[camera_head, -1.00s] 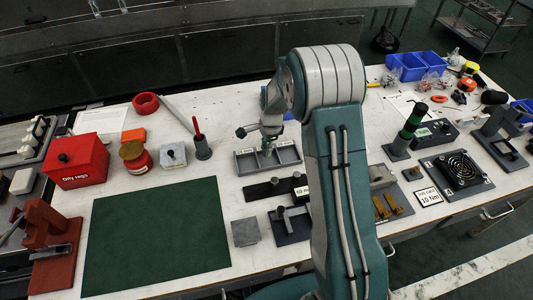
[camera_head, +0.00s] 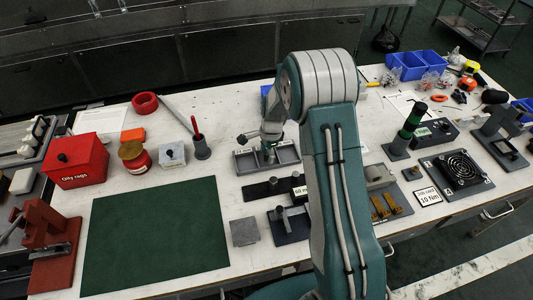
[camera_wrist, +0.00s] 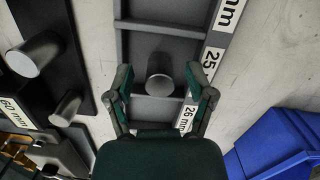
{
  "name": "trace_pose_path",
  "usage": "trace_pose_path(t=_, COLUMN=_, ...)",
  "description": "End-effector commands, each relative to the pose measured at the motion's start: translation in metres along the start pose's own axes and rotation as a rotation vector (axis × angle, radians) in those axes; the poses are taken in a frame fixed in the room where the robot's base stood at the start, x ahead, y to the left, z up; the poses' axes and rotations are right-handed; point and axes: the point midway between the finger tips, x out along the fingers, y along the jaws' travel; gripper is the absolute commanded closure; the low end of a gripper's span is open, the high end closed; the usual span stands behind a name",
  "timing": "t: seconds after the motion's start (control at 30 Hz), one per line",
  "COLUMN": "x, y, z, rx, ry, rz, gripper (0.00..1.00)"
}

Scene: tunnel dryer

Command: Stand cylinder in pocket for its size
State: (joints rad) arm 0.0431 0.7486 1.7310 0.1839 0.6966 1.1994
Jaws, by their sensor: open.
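A grey cylinder (camera_wrist: 160,75) stands upright in the middle pocket of the grey three-pocket tray (camera_wrist: 135,27), close to the divider on the 26 mm side. In the wrist view the label beside this pocket reads 25. My gripper (camera_wrist: 162,82) is open, its fingers apart on either side of the cylinder, with visible gaps to it. In the head view my gripper (camera_head: 269,151) is low over the tray (camera_head: 291,153). The cylinder is hard to make out there.
A black block (camera_wrist: 72,50) beside the tray bears two grey posts (camera_wrist: 35,55), (camera_wrist: 66,108) and a 60 mm label (camera_wrist: 17,112). Blue bins (camera_wrist: 275,145) lie on the other side. A green mat (camera_head: 155,235) leaves free room at front left.

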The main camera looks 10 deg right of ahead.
Motion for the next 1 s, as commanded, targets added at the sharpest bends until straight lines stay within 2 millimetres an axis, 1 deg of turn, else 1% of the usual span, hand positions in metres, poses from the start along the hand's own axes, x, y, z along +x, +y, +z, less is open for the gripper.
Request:
trace_pose_path(t=0.07, x=-0.001, y=0.000, z=0.000, rx=0.000, ry=0.000, rz=0.000, gripper=0.31)
trace_pose_path(t=0.17, x=-0.007, y=-0.001, z=0.000, rx=0.000, ry=0.001, rz=-0.002, gripper=0.31)
trace_pose_path(t=0.27, x=-0.022, y=-0.001, z=0.000, rx=0.000, ry=0.001, rz=-0.004, gripper=0.31)
trace_pose_path(t=0.6, x=-0.093, y=-0.001, z=0.000, rx=0.001, ry=0.002, rz=-0.004, gripper=0.31)
trace_pose_path(t=0.7, x=-0.108, y=-0.001, z=0.000, rx=0.001, ry=0.001, rz=-0.003, gripper=0.31)
trace_pose_path(t=0.93, x=-0.127, y=0.002, z=0.001, rx=-0.013, ry=0.003, rz=-0.005, gripper=0.31)
trace_pose_path(t=0.97, x=-0.132, y=0.004, z=0.003, rx=-0.027, ry=0.005, rz=-0.010, gripper=0.31)
trace_pose_path(t=1.0, x=-0.140, y=0.007, z=0.005, rx=-0.052, ry=0.011, rz=-0.021, gripper=0.31)
